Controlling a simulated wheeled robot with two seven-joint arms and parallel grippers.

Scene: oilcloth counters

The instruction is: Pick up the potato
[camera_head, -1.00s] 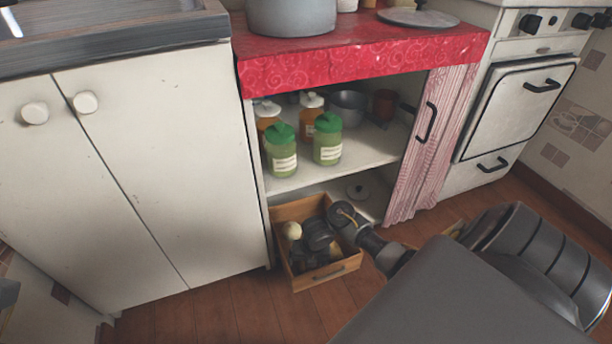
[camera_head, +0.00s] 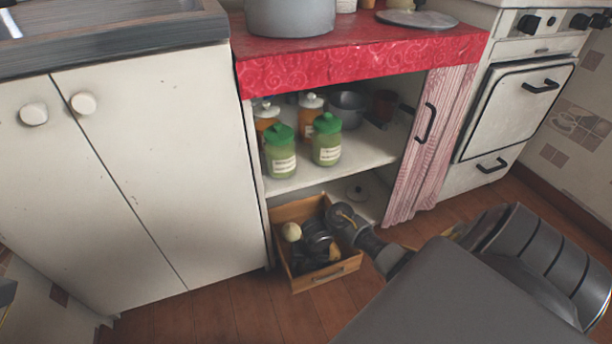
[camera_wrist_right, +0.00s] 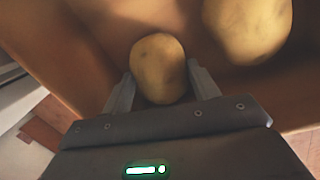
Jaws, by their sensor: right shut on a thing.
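A round tan potato (camera_wrist_right: 158,68) sits between the fingers of my right gripper (camera_wrist_right: 160,88) in the right wrist view, and the gripper is shut on it. A second, larger potato (camera_wrist_right: 250,28) lies beyond it at the upper right, apart from the fingers. In the head view my right gripper (camera_head: 318,262) is down inside the open wooden drawer (camera_head: 330,275). A pale round potato (camera_head: 291,232) shows at the drawer's left side. The wrist hides much of the drawer's inside. My left gripper is not in view.
The drawer stands out below a shelf (camera_head: 370,155) with green-lidded jars (camera_head: 281,155) and a metal pot (camera_head: 348,108). A pink curtain (camera_head: 432,150) hangs on the right. White cupboard doors (camera_head: 160,160) are on the left. The floor (camera_head: 225,312) before the drawer is clear.

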